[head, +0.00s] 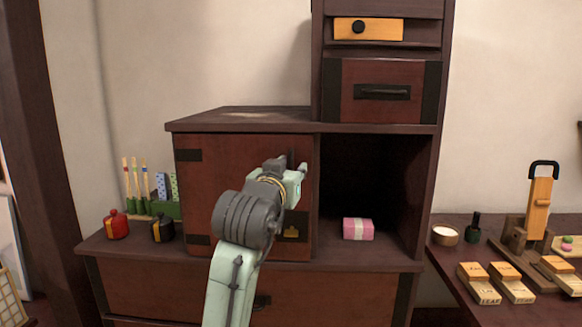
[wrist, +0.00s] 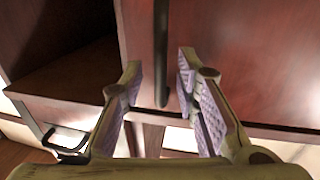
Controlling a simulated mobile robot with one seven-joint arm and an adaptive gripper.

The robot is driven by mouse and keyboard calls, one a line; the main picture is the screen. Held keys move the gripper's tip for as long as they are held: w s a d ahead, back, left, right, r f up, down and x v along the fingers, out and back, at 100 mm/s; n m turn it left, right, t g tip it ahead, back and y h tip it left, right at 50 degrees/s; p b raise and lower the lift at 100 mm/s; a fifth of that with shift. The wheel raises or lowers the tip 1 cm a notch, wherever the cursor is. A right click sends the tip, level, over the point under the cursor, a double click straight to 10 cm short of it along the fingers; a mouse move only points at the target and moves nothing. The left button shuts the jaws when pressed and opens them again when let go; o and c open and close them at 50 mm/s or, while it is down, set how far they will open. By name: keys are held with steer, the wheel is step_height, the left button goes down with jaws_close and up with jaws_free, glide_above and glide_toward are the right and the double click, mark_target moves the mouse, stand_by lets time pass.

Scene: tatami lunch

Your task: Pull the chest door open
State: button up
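The chest door (head: 225,170) is a reddish-brown panel with dark metal corner fittings, on the left of the chest (head: 240,118). It looks closed in the head view. My gripper (head: 290,168) is in front of the door's right part and hides some of it. In the wrist view the door (wrist: 138,30) shows with a dark upright bar handle (wrist: 161,50). My gripper (wrist: 160,75) is open, with one padded finger on each side of the handle's line. Clear gaps show between the fingers and the handle. The handle is hidden behind my arm in the head view.
An open compartment right of the door holds a pink box (head: 358,229). A red pot (head: 117,224) and a black pot (head: 162,228) stand on the ledge at left, near upright sticks (head: 137,180). A side table (head: 455,262) with wooden blocks stands at right.

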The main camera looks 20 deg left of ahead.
steer(key=shift+w, duration=0.25)
steer(key=shift+c, duration=0.6)
jaws_close()
